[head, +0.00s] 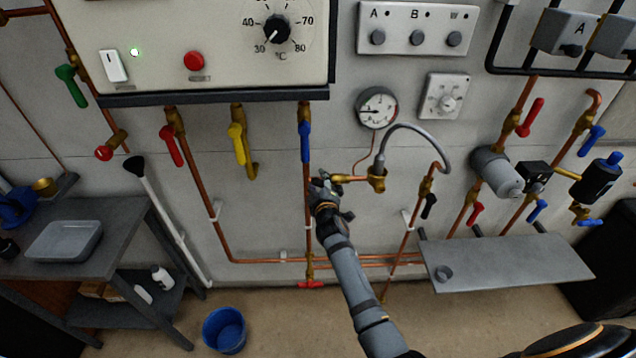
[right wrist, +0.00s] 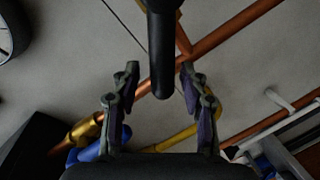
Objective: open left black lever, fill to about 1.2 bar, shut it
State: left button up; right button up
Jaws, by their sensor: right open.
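My right gripper (head: 325,188) is at the left end of the filling loop, on the copper pipe below the blue lever. In the right wrist view my right gripper (right wrist: 160,85) is open, with a black lever (right wrist: 162,60) between its fingers; I cannot tell if they touch it. In the head view the gripper hides this lever. The grey hose (head: 420,135) arches from the brass valve (head: 376,180) to the right pipe, where another black lever (head: 429,206) hangs. The pressure gauge (head: 377,108) is above; its needle is too small to read exactly. My left gripper is not in view.
A blue lever (head: 305,142), yellow lever (head: 237,145) and red lever (head: 171,146) hang under the boiler (head: 200,45). A grey shelf (head: 505,262) juts out at right. A blue bucket (head: 224,330) stands on the floor; a grey bench (head: 85,255) is at left.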

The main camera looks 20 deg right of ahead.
jog(key=v, duration=0.7)
jog(key=shift+s+f, duration=0.1)
jog(key=shift+s, duration=0.05)
dwell(4.3)
